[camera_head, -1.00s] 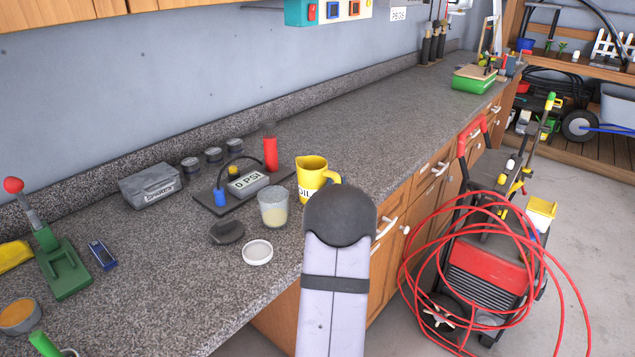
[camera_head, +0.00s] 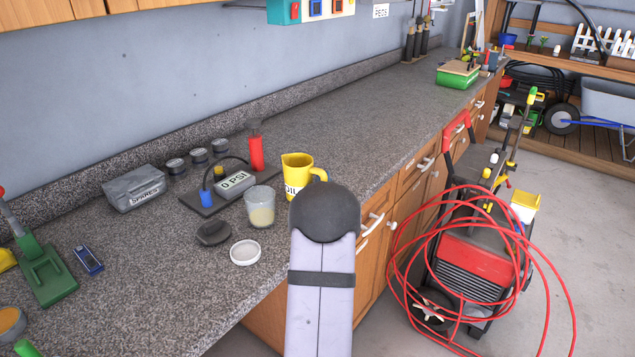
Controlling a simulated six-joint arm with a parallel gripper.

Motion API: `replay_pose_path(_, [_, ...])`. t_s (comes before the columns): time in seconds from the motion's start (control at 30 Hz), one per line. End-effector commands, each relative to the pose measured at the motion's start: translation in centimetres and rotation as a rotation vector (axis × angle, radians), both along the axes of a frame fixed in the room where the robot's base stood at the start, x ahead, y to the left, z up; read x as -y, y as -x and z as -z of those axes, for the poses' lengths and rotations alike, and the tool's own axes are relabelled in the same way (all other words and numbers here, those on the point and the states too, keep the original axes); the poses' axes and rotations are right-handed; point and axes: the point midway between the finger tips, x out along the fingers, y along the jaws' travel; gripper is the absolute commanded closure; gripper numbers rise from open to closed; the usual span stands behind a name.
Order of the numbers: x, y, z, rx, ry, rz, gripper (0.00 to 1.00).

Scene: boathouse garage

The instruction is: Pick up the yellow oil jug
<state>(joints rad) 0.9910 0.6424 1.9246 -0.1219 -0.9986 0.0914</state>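The yellow oil jug (camera_head: 296,172) stands upright on the speckled grey counter (camera_head: 340,124), close to its front edge. It has a handle on its right side and a white label with dark letters, partly covered. My own grey arm link with a dark rounded end is in front of the jug's lower right part. My gripper is not in view.
A clear cup (camera_head: 260,207) stands just left of the jug, with a white lid (camera_head: 245,252) and a dark object (camera_head: 213,233) nearby. A 0 PSI gauge (camera_head: 236,182) and a red cylinder (camera_head: 256,152) are behind. The counter right of the jug is clear.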

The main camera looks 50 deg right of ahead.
Motion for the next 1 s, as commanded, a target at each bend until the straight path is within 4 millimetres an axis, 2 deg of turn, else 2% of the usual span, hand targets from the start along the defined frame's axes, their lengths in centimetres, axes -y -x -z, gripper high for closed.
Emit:
replay_pose_path(0.4, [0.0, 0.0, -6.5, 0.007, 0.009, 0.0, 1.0])
replay_pose_path(0.6, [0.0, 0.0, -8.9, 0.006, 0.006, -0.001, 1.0])
replay_pose_path(1.0, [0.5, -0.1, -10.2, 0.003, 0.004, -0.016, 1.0])
